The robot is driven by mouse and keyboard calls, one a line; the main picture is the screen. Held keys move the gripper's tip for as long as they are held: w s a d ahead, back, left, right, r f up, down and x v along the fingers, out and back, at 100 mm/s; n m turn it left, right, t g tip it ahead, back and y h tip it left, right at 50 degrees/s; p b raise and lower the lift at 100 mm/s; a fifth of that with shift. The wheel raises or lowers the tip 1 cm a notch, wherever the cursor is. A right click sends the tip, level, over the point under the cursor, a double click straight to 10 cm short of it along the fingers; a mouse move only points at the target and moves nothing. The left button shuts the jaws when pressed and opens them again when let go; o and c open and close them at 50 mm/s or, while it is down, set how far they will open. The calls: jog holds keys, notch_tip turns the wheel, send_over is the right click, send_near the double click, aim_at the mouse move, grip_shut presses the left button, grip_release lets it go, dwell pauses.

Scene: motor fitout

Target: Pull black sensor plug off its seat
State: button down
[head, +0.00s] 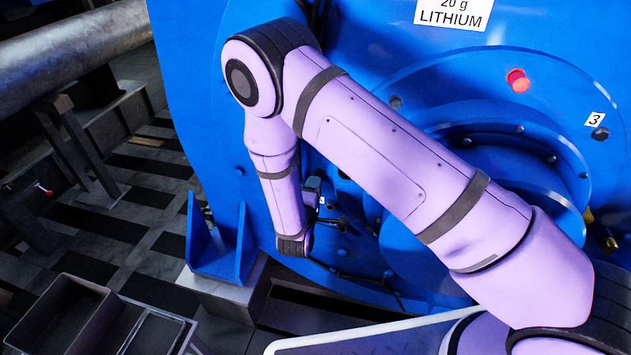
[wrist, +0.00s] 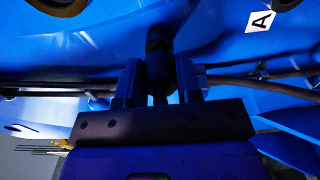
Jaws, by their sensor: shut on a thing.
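The black sensor plug (wrist: 158,66) shows in the wrist view, upright between the two fingers of my gripper (wrist: 158,82). My gripper is shut on it, one finger on each side. The plug's upper end meets the blue motor face in the picture; I cannot tell whether it is fully on its seat. In the head view my gripper (head: 313,190) is small and dark at the motor's face, mostly hidden behind my lilac arm. The plug cannot be made out there.
The blue motor housing (head: 190,60) fills the background. Dark cables (wrist: 255,86) run on both sides of my gripper. Open grey bins (head: 62,320) stand at lower left.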

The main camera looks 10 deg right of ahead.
jog(key=shift+v, duration=2.4)
jog(key=shift+s, duration=0.1)
